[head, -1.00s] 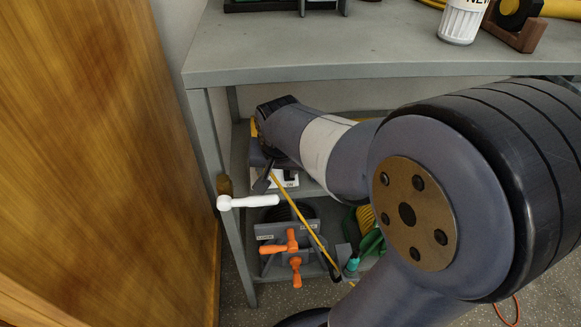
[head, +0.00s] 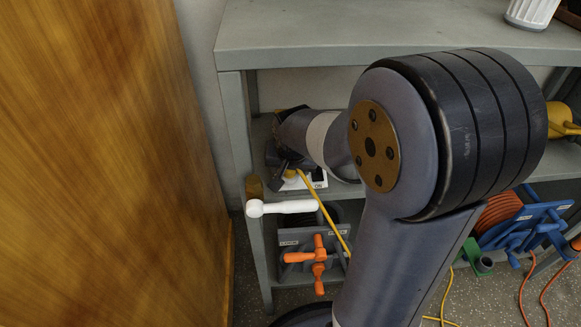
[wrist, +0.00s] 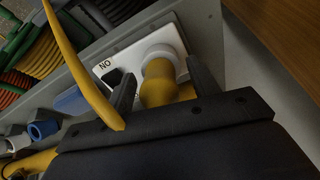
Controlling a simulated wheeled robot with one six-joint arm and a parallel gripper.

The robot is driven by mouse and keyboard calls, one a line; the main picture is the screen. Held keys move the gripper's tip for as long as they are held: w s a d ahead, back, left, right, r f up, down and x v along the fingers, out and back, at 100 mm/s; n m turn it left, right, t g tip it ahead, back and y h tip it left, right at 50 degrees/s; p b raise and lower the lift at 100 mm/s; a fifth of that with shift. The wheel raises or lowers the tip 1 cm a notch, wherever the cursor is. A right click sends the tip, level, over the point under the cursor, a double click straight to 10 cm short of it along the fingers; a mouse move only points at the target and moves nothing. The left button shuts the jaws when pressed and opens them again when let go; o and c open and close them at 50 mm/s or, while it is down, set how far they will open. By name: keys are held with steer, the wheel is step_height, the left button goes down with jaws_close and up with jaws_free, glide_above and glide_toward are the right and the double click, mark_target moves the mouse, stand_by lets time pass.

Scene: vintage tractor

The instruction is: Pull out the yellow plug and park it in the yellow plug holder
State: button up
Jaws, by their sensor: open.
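The yellow plug (wrist: 157,84) sits in the round socket of a white plate (wrist: 118,62) marked with ON lettering and a dark switch. My gripper (wrist: 160,84) is open in the wrist view, with one finger on each side of the plug. I cannot tell whether either finger touches it. The plug's yellow cable (wrist: 82,64) crosses in front of the left finger. In the head view my gripper (head: 284,166) is at the plug (head: 291,175) on the shelf, and my arm hides much of it. I cannot identify the yellow plug holder.
A white lever (head: 285,207) sticks out by the left shelf leg. An orange handle (head: 318,262) is below it on a grey reel. A wooden panel (head: 110,160) stands close on the left. A blue reel stand (head: 525,222) is at the right. The bench top (head: 350,32) overhangs the shelf.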

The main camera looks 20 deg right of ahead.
steer(key=shift+c, duration=0.5)
jaws_close()
stand_by(0.3)
steer(key=shift+r, duration=0.1)
steer(key=shift+s+p+v, duration=0.1)
steer(key=shift+p+v, duration=0.9)
steer(key=shift+v, duration=0.35)
steer(key=shift+s+p+v, duration=0.15)
steer(key=shift+p+v, duration=0.8)
steer(key=shift+v, duration=0.45)
